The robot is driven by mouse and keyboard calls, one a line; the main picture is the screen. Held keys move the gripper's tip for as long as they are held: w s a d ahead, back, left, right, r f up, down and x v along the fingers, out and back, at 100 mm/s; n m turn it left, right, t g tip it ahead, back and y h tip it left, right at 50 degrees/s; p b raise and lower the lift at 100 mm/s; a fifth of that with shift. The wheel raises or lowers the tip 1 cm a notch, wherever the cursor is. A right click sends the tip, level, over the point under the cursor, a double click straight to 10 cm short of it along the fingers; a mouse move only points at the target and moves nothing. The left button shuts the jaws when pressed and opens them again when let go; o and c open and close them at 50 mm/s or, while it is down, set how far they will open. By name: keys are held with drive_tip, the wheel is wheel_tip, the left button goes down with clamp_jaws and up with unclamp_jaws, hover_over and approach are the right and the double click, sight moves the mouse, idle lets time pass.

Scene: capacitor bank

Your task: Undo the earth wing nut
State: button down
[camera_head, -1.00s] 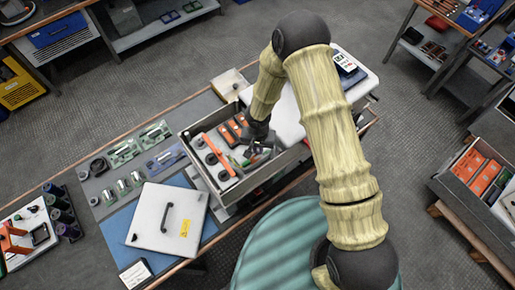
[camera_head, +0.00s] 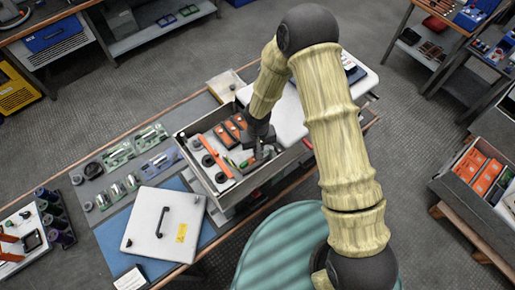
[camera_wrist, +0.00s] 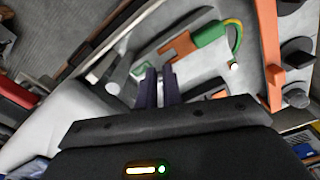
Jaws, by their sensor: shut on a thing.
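My gripper (camera_head: 262,156) reaches down into the right part of an open grey metal box (camera_head: 222,198). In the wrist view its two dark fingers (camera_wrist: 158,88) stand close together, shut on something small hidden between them. I cannot make out the earth wing nut itself. A green-and-yellow wire (camera_wrist: 239,42) curves down beside a green block (camera_wrist: 210,34), to the right of the fingers. The wire ends in a pale tip, apart from the fingers.
An orange bar (camera_head: 216,157) and several orange blocks lie inside the box. A white cover with a black handle (camera_head: 163,222) lies left of it on the bench. A white surface (camera_head: 290,115) adjoins the box's far right side.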

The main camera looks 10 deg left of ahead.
drive_tip(key=shift+w+r, duration=0.1)
drive_tip(key=shift+w, duration=0.05)
drive_tip(key=c, duration=1.5)
unclamp_jaws()
drive_tip(key=shift+a, duration=0.1)
drive_tip(key=shift+c, duration=0.2)
wheel_tip(320, 180, up, 17)
drive_tip(key=b, duration=0.3)
drive_tip(key=shift+b, duration=0.3)
drive_tip(key=shift+r, duration=0.1)
drive_tip(key=shift+c, duration=0.4)
